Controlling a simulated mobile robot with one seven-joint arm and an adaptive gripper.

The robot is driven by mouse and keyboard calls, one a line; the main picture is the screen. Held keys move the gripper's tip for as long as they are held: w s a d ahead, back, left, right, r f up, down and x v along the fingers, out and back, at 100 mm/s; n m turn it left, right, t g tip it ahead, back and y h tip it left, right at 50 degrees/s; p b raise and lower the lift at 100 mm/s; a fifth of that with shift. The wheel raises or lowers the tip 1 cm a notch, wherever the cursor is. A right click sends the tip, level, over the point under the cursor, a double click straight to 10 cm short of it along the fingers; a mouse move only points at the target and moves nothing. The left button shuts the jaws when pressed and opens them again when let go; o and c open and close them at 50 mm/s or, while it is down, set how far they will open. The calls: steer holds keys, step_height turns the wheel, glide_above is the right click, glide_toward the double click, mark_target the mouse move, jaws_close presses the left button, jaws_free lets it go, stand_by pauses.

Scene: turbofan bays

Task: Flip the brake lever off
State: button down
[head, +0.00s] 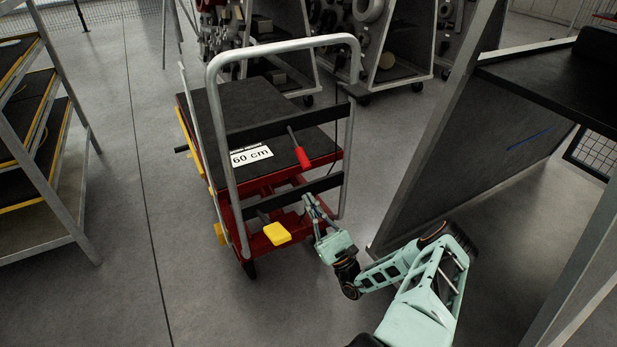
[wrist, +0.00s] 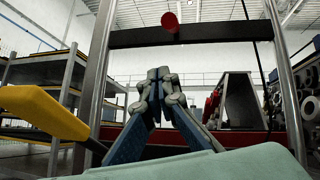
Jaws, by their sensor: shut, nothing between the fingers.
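A cart with a grey tubular handle frame (head: 213,110) stands in the middle of the head view. A lever with a red grip (head: 301,158) sticks out from its crossbars; the red grip's end also shows at the top of the wrist view (wrist: 170,20). A yellow pedal (head: 277,233) sits low on the cart, and it shows large at the left of the wrist view (wrist: 42,112). Which of the two is the brake lever is not marked. My gripper (head: 309,201) is shut and empty, below the red grip and right of the pedal. It appears apart from both.
A dark panelled bench (head: 450,150) stands close on the right of my arm. A shelf rack (head: 60,190) is at the left. Wheeled part racks (head: 400,50) stand behind the cart. The floor left of the cart is clear.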

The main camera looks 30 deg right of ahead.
mark_target(306, 169)
steer(key=d+f+m+h, duration=0.1)
steer(key=h, duration=0.1)
steer(key=d+f+m+t+h, duration=0.1)
steer(key=m+h, duration=0.1)
steer(key=shift+s+d+f, duration=0.15)
steer(key=shift+s+f, duration=0.05)
steer(key=shift+s, duration=0.15)
steer(key=shift+w+a+r+b, duration=0.25)
steer(key=shift+w+r, duration=0.6)
steer(key=shift+r, duration=0.85)
steer(key=shift+w+a+r+b, duration=0.25)
steer(key=shift+w+r, duration=0.6)
steer(key=shift+r, duration=0.9)
steer(key=shift+w+a+r+b, duration=0.25)
steer(key=shift+w+r, duration=0.6)
steer(key=shift+r, duration=0.85)
steer(key=shift+r, duration=0.15)
